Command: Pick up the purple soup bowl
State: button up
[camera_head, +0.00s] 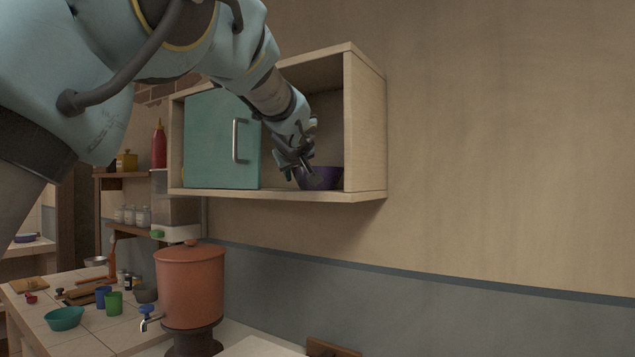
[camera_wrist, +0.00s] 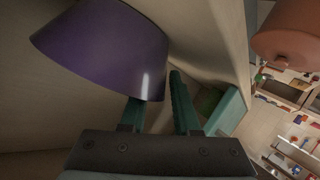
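The purple soup bowl (camera_head: 321,179) stands upright on the floor of the wall cabinet's open right section. My gripper (camera_head: 303,167) reaches down at the bowl's left side and overlaps its rim. In the wrist view the bowl (camera_wrist: 105,48) fills the upper left. My gripper's two green fingers (camera_wrist: 158,105) are apart there, with a gap between them. The bowl's edge hides the left finger's tip, while the right finger lies just right of the bowl's wall. I cannot tell whether either finger touches the bowl.
The wall cabinet (camera_head: 365,140) has a side wall close right of the bowl. Its teal door (camera_head: 215,140) is left of my gripper. Below stand an orange dispenser (camera_head: 190,285) and a tiled counter (camera_head: 80,345) with cups and a teal bowl (camera_head: 64,319).

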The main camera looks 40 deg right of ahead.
grip_shut()
dwell(1.1)
